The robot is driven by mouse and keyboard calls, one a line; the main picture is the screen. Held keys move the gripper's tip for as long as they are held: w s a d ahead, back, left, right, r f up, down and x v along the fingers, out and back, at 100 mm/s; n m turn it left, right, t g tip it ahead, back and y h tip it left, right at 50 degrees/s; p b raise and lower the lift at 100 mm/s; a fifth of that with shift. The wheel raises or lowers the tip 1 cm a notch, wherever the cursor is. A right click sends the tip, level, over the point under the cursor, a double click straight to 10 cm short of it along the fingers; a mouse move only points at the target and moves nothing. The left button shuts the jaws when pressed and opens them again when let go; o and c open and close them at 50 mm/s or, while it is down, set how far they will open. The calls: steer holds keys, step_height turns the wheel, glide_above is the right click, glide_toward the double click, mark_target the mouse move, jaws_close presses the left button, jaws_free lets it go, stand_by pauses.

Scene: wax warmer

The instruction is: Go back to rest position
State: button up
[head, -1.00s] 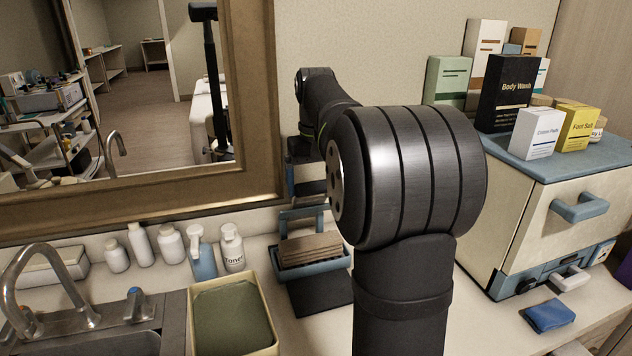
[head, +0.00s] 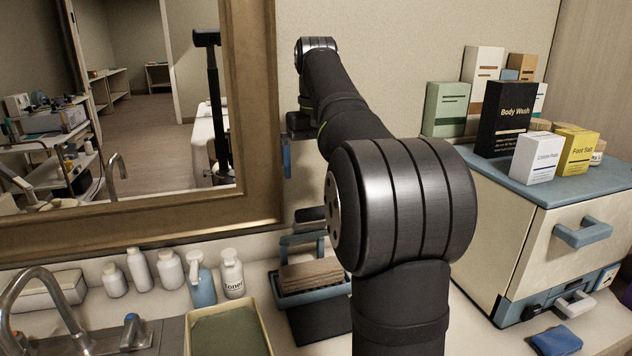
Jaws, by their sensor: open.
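My arm rises from the bottom middle and reaches back toward the mirror's right edge. My gripper (head: 288,158) is partly in view beside the mirror frame, in the air above the counter. It is open, with no object visible in it, and much of it is hidden by my own arm links. Below it, a blue holder (head: 287,297) with a stack of brown pieces (head: 310,275) sits on the counter, apart from the gripper.
White bottles (head: 170,270) line the wall by the sink faucet (head: 45,300). A tan-rimmed tray (head: 262,322) is in front. At right, a cream cabinet (head: 530,225) carries several boxes (head: 505,115). A blue cloth (head: 556,341) lies before it. Air above the counter's middle is free.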

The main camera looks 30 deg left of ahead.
mark_target(317, 208)
steer(key=shift+r, duration=0.55)
step_height(317, 208, down, 12)
steer(key=shift+r, duration=0.1)
steer(key=shift+s+d+f, duration=0.2)
stand_by(0.5)
steer(key=shift+w+r, duration=0.1)
